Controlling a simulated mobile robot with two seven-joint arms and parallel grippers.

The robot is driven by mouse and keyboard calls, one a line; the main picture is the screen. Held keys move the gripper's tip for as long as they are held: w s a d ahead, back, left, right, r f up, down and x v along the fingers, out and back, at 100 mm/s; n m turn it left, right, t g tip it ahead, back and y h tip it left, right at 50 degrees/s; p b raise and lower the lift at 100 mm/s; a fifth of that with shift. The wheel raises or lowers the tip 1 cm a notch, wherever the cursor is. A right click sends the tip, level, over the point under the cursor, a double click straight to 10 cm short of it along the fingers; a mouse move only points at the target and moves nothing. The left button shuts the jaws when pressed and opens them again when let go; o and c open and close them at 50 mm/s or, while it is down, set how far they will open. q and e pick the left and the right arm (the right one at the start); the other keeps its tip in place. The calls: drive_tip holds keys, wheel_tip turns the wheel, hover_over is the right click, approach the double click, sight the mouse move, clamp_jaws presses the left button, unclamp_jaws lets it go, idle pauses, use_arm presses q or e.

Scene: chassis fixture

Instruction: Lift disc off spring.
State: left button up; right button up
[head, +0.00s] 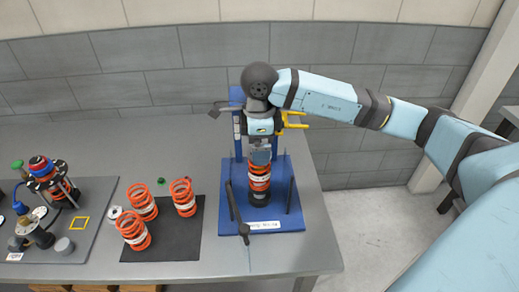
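An orange-red coil spring (260,178) with a white label band stands upright in the blue fixture (290,218) on the table. My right gripper (261,156) points straight down at the top of this spring, its fingers at or just above the upper coils. I cannot make out the disc; the gripper covers the spring's top. I cannot tell whether the fingers are open or shut on something. My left gripper is not in view.
Several more orange springs (184,198) stand on a black mat (190,244) left of the fixture. A grey board (88,240) with assembled parts is at the far left. A black lever (238,215) and upright rods flank the spring. The table's right edge is close.

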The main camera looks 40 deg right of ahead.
drive_tip(key=shift+f, duration=0.8)
drive_tip(key=c, duration=1.1)
drive_tip(key=shift+o, duration=0.2)
drive_tip(key=shift+r, duration=0.1)
wheel_tip(320, 180, up, 20)
